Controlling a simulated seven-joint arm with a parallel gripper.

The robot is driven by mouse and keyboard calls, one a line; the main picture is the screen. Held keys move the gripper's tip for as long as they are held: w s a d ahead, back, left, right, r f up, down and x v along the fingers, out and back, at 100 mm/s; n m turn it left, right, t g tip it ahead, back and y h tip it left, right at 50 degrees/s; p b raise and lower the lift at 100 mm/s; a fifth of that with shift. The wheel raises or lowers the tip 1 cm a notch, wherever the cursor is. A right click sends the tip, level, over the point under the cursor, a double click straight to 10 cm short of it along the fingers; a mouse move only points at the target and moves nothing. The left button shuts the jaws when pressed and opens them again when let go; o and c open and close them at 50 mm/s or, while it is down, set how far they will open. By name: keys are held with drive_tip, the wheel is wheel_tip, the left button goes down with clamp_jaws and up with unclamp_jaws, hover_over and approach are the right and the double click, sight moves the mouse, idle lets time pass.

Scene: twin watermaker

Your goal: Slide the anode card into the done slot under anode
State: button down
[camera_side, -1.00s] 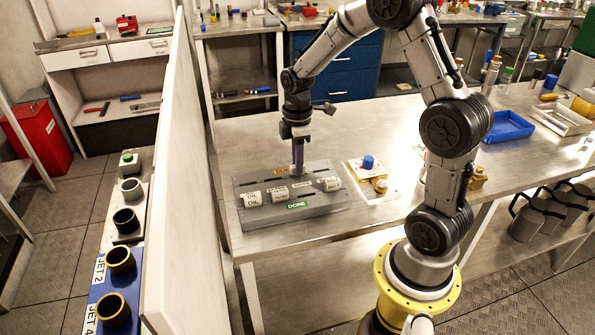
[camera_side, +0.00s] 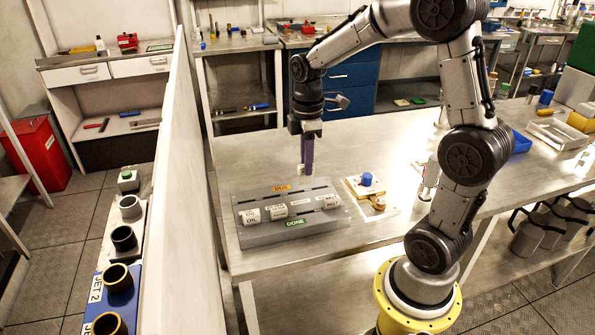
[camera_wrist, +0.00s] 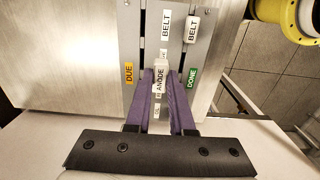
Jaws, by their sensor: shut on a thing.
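My gripper (camera_side: 304,172) has purple fingers and is shut on the white anode card (camera_wrist: 159,79), lettered ANODE. It holds the card above the back edge of the grey slotted board (camera_side: 262,239). In the wrist view my gripper (camera_wrist: 159,74) covers part of the board behind the card. An orange DUE label (camera_side: 281,187) marks the back row, and a green DONE label (camera_side: 295,222) marks the front. In the wrist view DUE (camera_wrist: 129,73) is left of the card and DONE (camera_wrist: 192,78) right. The anode column's own label is hidden or unreadable.
White cards stand in the board, including OIL (camera_side: 250,215) at the left and BELT (camera_wrist: 191,28). A plate with a blue-topped part (camera_side: 367,179) lies right of the board. A tall white partition (camera_side: 180,200) stands at the left. The table behind the board is clear.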

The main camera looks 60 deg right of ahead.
drive_tip(key=s+a+r, duration=0.3)
drive_tip(key=s+r, duration=0.2)
drive_tip(key=s, duration=0.4)
drive_tip(key=w+a+f, duration=0.1)
drive_tip(key=w+f, duration=0.2)
drive_tip(key=w, duration=0.4)
drive_tip(key=shift+a, duration=0.15)
drive_tip(key=shift+f, duration=2.85)
drive_tip(key=shift+s+f, duration=0.1)
drive_tip(key=shift+f, duration=1.8)
drive_tip(key=c, duration=0.7)
unclamp_jaws()
